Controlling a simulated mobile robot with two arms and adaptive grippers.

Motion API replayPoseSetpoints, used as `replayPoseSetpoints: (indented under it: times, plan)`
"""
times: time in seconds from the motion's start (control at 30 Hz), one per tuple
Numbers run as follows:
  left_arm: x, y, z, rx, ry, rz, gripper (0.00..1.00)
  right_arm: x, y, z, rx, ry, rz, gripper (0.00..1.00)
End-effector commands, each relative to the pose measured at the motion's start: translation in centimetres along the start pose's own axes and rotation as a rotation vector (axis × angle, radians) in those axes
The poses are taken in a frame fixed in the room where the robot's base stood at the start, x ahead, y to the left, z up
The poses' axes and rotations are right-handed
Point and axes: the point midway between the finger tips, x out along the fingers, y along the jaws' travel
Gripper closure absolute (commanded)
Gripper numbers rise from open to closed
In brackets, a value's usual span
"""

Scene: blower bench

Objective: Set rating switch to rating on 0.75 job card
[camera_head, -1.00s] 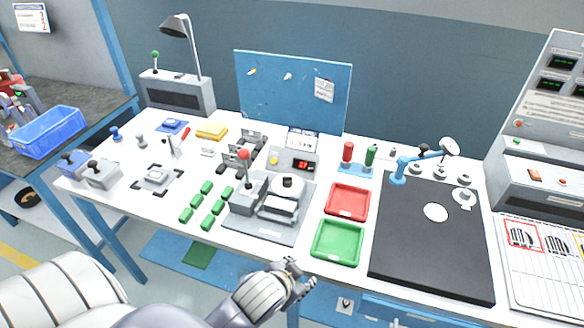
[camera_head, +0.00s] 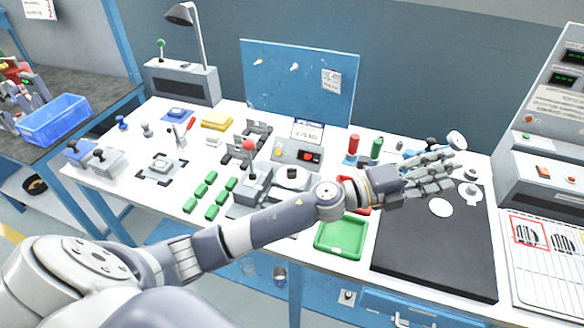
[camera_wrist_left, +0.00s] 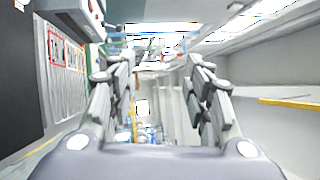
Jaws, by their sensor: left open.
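A small grey unit with a yellow button and a red-lit part (camera_head: 298,153) stands at the middle back of the bench. A white printed card (camera_head: 308,130) stands right behind it; its text is too small to read. I cannot tell for certain which control is the rating switch. My left gripper (camera_head: 448,172) is open and empty, above the back of the black mat (camera_head: 432,250), right of that unit. In the left wrist view its spread fingers (camera_wrist_left: 155,78) have nothing between them. My right gripper is not in view.
My left forearm crosses over the bench and hides most of the red tray. A green tray (camera_head: 341,237) sits at the front. A blue-based lamp (camera_head: 456,140) and small round parts lie close to the gripper. A grey console (camera_head: 545,150) stands at the right.

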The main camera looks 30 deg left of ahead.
Motion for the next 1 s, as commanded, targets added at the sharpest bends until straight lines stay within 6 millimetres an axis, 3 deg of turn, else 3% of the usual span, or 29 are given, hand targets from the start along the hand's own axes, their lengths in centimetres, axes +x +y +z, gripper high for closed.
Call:
replayPoseSetpoints:
  times: [0.1, 0.23, 0.37, 0.43, 0.6, 0.7, 0.83, 1.0]
  plan:
    - [0.8, 1.9, -1.1, 0.248, 0.243, 0.112, 0.54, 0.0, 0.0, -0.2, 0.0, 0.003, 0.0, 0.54]
    - [-0.9, 5.8, -0.1, 0.483, 0.491, 0.306, 0.54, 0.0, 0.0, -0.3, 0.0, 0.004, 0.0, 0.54]
    - [-5.2, 9.3, 4.6, 0.665, 0.694, 0.575, 0.54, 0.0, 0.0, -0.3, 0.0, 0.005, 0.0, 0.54]
    - [-8.5, 10.4, 8.3, 0.733, 0.781, 0.747, 0.54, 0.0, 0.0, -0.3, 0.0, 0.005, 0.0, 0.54]
    - [-17.8, 9.3, 17.8, 0.784, 0.91, 1.171, 0.54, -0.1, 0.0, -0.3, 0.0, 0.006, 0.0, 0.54]
    - [-22.4, 7.3, 21.6, 0.758, 0.938, 1.362, 0.54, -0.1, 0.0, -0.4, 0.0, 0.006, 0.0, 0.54]
    - [-26.0, 5.2, 24.1, 0.717, 0.949, 1.506, 0.54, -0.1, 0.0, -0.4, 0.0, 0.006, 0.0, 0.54]
    - [-27.3, 5.3, 24.6, 0.698, 0.955, 1.551, 0.54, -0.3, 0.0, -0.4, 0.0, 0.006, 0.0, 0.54]
